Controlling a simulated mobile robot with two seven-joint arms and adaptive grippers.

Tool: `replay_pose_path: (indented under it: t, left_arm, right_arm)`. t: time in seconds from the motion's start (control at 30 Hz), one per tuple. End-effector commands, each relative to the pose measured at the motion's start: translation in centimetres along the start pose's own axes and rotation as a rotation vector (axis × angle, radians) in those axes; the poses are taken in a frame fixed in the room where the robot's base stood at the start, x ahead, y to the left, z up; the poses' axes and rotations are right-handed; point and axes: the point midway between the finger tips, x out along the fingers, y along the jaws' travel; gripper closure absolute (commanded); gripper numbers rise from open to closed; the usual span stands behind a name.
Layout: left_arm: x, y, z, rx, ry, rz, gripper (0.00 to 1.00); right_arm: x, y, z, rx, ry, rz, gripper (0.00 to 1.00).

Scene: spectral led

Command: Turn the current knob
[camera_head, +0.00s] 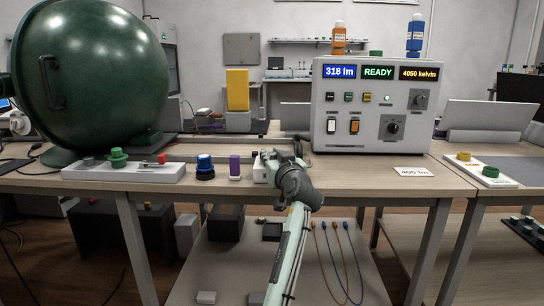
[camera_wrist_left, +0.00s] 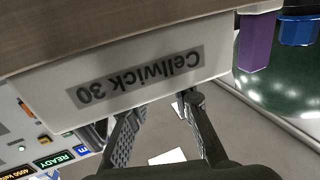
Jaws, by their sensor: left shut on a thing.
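A light grey instrument (camera_head: 372,105) stands on the table to the right of my left gripper. Its face has a large dark lower knob (camera_head: 392,127) and a smaller upper knob (camera_head: 420,99). Their labels are too small to read, so I cannot tell which is the current knob. My left gripper (camera_head: 274,164) is low at the table's front edge, away from both knobs. In the left wrist view its spread fingers (camera_wrist_left: 158,118) are shut on a white box (camera_wrist_left: 135,82) labelled Cellwick 30, seen upside down. My right gripper is not in view.
A big green sphere (camera_head: 92,75) stands at left, behind a white strip (camera_head: 125,172). A blue knob-like piece (camera_head: 205,167) and a purple block (camera_head: 235,166) sit left of the gripper. A card (camera_head: 413,172) reading 400 lm lies before the instrument.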

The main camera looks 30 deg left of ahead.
Motion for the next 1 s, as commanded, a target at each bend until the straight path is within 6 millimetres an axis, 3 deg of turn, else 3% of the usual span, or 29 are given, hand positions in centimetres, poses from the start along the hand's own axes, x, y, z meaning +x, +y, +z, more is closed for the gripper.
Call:
replay_pose_path:
  t: [0.07,0.1,0.27,0.63,1.0]
  left_arm:
    - [0.0,0.0,-0.1,-0.001,0.001,0.000,1.00]
    - [0.0,0.0,-0.1,-0.001,0.001,0.000,0.75]
    - [0.0,0.0,-0.1,0.000,0.001,0.000,0.56]
    - [-0.7,0.1,0.0,-0.001,0.000,0.002,0.56]
    - [-6.3,0.0,0.1,-0.002,-0.001,0.001,0.56]
  right_arm:
    - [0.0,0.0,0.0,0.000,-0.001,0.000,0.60]
    - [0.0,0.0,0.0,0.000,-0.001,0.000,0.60]
    - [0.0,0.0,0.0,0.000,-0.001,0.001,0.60]
    - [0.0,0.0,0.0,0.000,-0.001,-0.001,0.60]
    - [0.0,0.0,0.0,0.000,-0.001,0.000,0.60]
